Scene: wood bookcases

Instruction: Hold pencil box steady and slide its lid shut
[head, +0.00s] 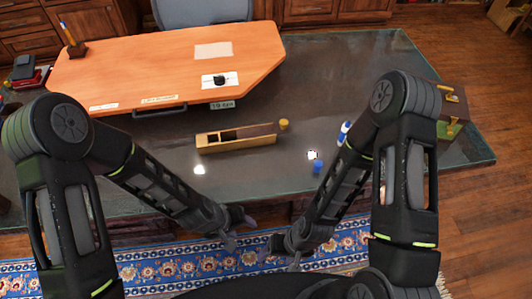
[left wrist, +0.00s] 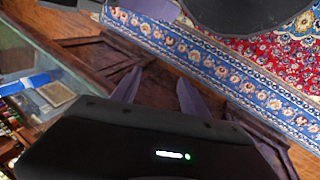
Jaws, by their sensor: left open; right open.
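The long wooden pencil box (head: 236,145) lies on the dark glass tabletop in the middle of the head view. Its left part shows dark open compartments. A wooden lid (head: 259,131) appears to cover the right part, so the box looks partly open. My left gripper (head: 241,230) is open and empty, in front of and below the box, near the table's front edge. My right gripper (head: 280,257) is open and empty, lower and slightly right. Neither gripper touches the box.
A small yellow cylinder (head: 284,125) stands by the box's right end. A blue object (head: 318,167) and a blue-and-white object (head: 344,131) are farther right. An orange wooden desktop (head: 150,68) lies behind the box. The glass tabletop (head: 160,152) left of the box is mostly clear.

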